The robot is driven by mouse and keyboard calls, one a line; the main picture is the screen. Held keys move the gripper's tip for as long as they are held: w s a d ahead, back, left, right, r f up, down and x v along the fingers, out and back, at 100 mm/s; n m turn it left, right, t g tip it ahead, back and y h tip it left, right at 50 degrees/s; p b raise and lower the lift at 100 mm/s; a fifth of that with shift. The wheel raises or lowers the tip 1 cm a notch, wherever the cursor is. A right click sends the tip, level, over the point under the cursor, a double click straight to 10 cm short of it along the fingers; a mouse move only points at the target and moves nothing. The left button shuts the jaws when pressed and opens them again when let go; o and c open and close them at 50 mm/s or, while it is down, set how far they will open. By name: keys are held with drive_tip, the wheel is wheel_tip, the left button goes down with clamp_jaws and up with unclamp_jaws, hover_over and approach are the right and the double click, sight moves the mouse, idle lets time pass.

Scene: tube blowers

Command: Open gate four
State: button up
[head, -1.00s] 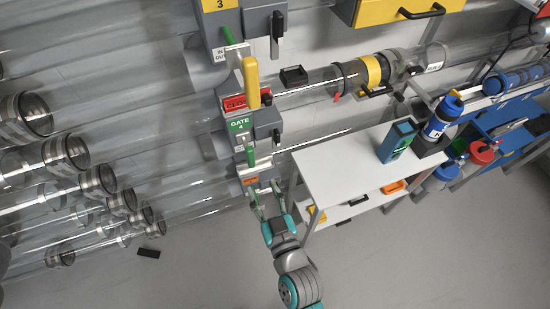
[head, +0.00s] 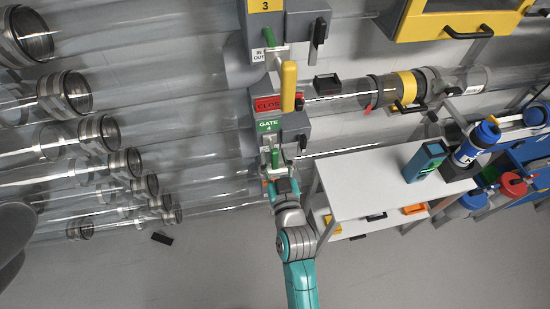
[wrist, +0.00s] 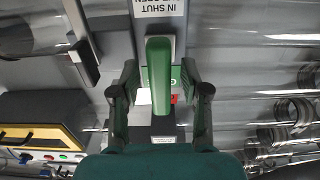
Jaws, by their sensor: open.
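The gate four housing, with its green GATE 4 label (head: 270,126), stands in the middle of the head view. A green handle (head: 276,158) is below the label. A red sign (head: 268,104) reading CLOS and a yellow handle (head: 288,87) are just above it. My gripper (head: 282,181) is just below the green handle. In the wrist view my gripper (wrist: 159,70) is open, with one finger on each side of a green handle (wrist: 160,78). Gaps show beside the handle. An upside-down IN SHUT sign (wrist: 158,7) is behind it.
Clear tubes with metal collars (head: 65,93) fill the left. A white shelf table (head: 365,185) stands close to the right of my arm.

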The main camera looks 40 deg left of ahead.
clamp_jaws()
drive_tip(key=v, duration=0.8)
drive_tip(key=shift+s+d, duration=0.3)
unclamp_jaws()
drive_tip(key=v, duration=1.2)
idle(0.6)
